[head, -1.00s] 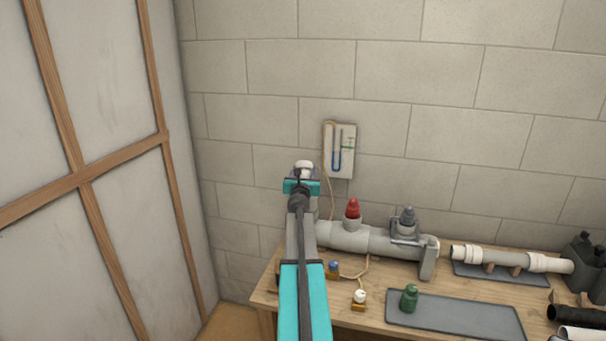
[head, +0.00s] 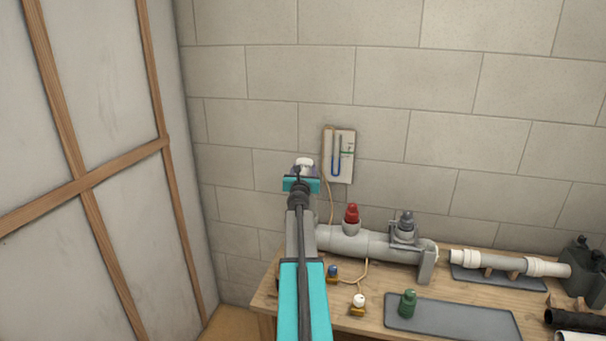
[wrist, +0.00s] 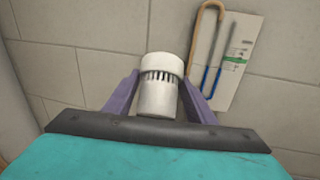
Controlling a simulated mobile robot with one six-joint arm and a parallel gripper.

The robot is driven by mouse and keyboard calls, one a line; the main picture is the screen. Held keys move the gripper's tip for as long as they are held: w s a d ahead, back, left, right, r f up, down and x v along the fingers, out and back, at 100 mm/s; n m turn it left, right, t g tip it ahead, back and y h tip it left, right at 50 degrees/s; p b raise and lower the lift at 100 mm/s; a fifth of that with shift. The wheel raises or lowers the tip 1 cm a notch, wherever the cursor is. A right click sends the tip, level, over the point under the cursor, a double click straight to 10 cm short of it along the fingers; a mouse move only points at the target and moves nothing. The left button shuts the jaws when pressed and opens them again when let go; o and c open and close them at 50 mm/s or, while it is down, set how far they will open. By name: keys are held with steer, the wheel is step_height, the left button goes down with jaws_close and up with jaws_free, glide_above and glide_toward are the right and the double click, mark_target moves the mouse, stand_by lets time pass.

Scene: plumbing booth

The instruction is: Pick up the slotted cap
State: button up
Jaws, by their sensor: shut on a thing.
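The slotted cap (wrist: 160,88) is white, with a row of dark slots below its wider top rim. In the wrist view it stands between the two purple fingers of my gripper (wrist: 159,100), which is shut on it. In the head view the cap's white top (head: 304,162) shows just above my gripper (head: 302,173). My gripper is raised in front of the block wall, left of the gauge board. My arm hides the left end of the grey pipe in the head view.
A wooden bench (head: 292,294) carries a grey pipe assembly (head: 362,241) with a red cap (head: 351,213) and a grey cap (head: 407,223). A green cap (head: 408,302) stands on a dark mat (head: 455,322). A gauge board (head: 339,155) hangs on the wall. A wood-framed panel (head: 100,170) stands at left.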

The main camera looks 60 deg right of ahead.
steer(key=s+a+r, duration=0.1)
steer(key=s+a, duration=0.9)
steer(key=s, duration=0.2)
steer(key=shift+a+r+p, duration=0.3)
steer(key=shift+a+r, duration=0.05)
steer(key=shift+a, duration=0.05)
stand_by(0.6)
